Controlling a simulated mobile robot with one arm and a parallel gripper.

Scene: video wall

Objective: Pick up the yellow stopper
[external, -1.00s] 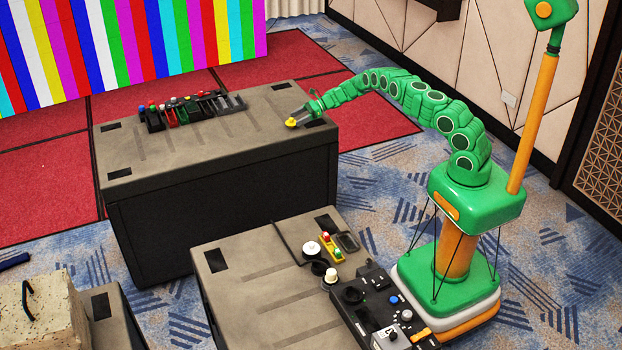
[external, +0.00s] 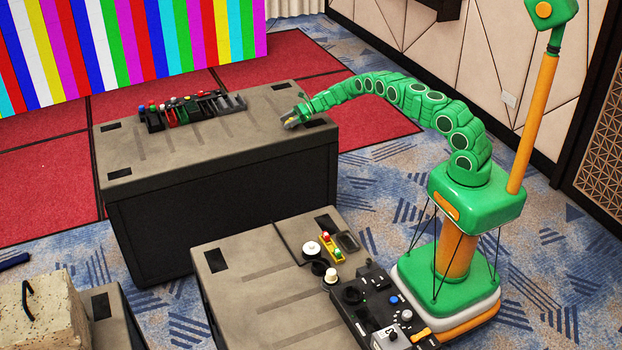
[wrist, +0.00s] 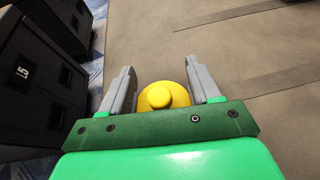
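The yellow stopper (wrist: 163,98) has a round knob on a wider round base. In the wrist view it sits between the two grey fingers of my gripper (wrist: 162,80), close to the green palm bar. The fingers stand apart, one on each side of it. I cannot tell if they touch its base. In the external view my gripper (external: 291,121) is low over the right end of the far grey-topped bench (external: 200,152), and only a little yellow shows between the fingers.
A rack of coloured handles (external: 190,108) stands left of my gripper on the same bench. The bench top between them is clear. A nearer bench (external: 250,285) holds a control panel (external: 385,310) and small parts. Black cases (wrist: 35,85) show left in the wrist view.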

